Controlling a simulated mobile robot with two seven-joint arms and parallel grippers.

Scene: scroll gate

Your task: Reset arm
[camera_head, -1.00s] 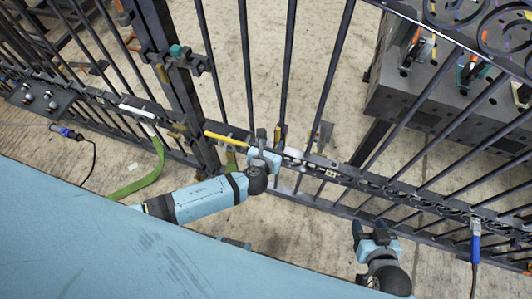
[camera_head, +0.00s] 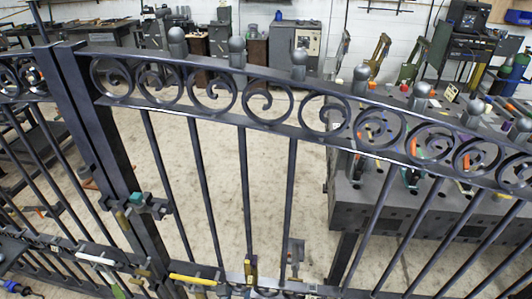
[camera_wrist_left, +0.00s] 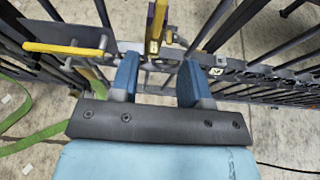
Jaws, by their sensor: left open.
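My left gripper shows in the left wrist view (camera_wrist_left: 158,82) with its two blue fingers apart. No held object shows between them. It is at the dark horizontal rail of the gate (camera_wrist_left: 255,75), with an upright yellow-sided piece (camera_wrist_left: 155,30) just beyond the fingertips. A yellow-handled tool (camera_wrist_left: 65,48) lies left of the fingers. In the head view the scroll gate (camera_head: 300,85) fills the picture, and the yellow-handled tool (camera_head: 193,280) is on its lower rail. I cannot make out my left gripper clearly there. My right gripper is not in view.
A thick gate post (camera_head: 105,150) with a teal-marked latch (camera_head: 140,200) stands at the left. Behind the gate, a grey workbench (camera_head: 385,205) holds several tools. Bare concrete floor lies between. A green strap (camera_wrist_left: 40,135) hangs left of my gripper.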

